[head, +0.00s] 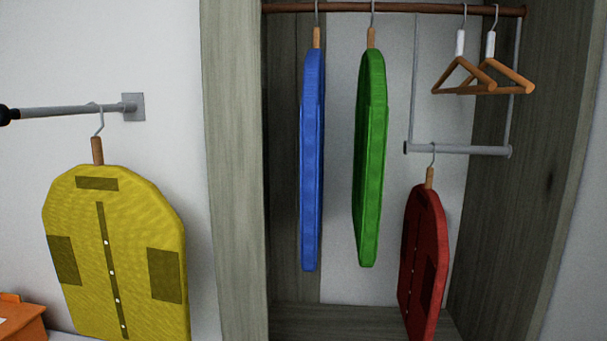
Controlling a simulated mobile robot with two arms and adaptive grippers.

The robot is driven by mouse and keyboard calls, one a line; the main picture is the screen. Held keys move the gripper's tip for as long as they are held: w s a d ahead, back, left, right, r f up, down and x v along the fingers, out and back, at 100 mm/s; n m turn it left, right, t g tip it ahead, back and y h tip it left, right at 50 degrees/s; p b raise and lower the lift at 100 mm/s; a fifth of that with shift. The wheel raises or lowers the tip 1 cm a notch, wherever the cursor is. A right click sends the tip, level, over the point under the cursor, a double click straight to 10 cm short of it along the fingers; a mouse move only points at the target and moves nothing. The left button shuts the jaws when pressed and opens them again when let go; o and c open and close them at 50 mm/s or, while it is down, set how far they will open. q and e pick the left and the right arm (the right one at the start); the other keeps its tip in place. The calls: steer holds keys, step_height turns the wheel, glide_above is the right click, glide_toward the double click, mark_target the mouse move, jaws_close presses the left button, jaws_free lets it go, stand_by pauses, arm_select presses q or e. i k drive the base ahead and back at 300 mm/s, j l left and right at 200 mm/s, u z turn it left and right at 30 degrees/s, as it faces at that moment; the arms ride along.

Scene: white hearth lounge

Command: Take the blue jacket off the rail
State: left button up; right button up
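The blue jacket (312,160) hangs edge-on from the brown rail (420,9) inside the open wardrobe. It hangs by a hook above a wooden hanger neck, at the left of the rail. A green jacket (371,160) hangs just to its right on the same rail, with a narrow gap between them. Neither of my grippers is in view.
A red jacket (423,265) hangs from a lower grey bar (460,150). Two empty hangers (462,78) hang at the rail's right. The wardrobe's left side panel (233,170) stands left of the blue jacket. A yellow jacket (135,250) hangs from a wall rod (70,110).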

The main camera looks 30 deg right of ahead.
mark_target(312, 106)
steer(key=k+l+z, duration=0.15)
steer(key=l+z, duration=0.25)
steer(key=k+l+z, duration=0.15)
steer(key=z, duration=0.25)
steer(key=l, duration=0.1)
